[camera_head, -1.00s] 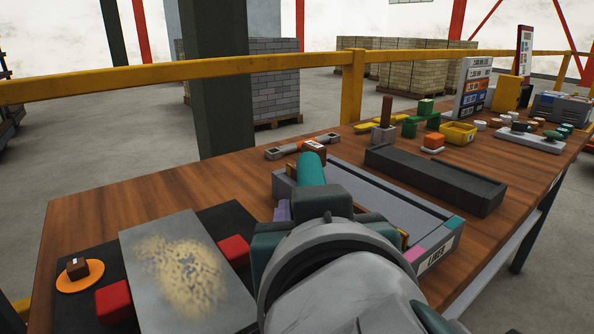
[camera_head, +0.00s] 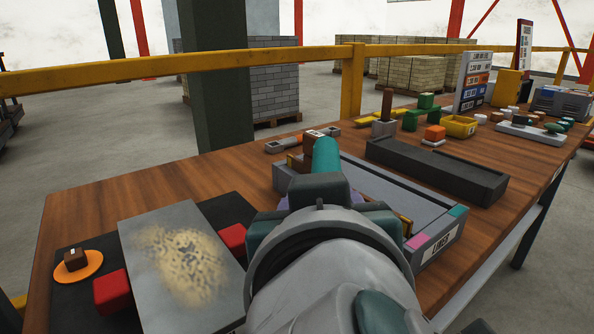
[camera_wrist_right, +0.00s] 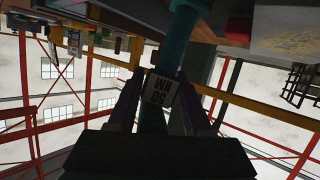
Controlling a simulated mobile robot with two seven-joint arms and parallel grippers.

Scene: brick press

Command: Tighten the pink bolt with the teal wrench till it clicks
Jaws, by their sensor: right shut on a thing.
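The teal wrench (camera_head: 326,160) shows as a teal bar pointing up and away from my right gripper (camera_head: 322,192), over the grey tray in the head view. In the right wrist view my right gripper (camera_wrist_right: 160,85) is shut on the teal wrench (camera_wrist_right: 180,45), beside a white tag reading "50 NM". The wrench's far end is not clear to see. My left gripper is not in view.
The grey labelled tray (camera_head: 443,246) lies under my arm. A dark trough (camera_head: 435,172) stands to its right, and a grey plate (camera_head: 165,300) and red blocks (camera_head: 112,291) to its left. The table's left back is clear.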

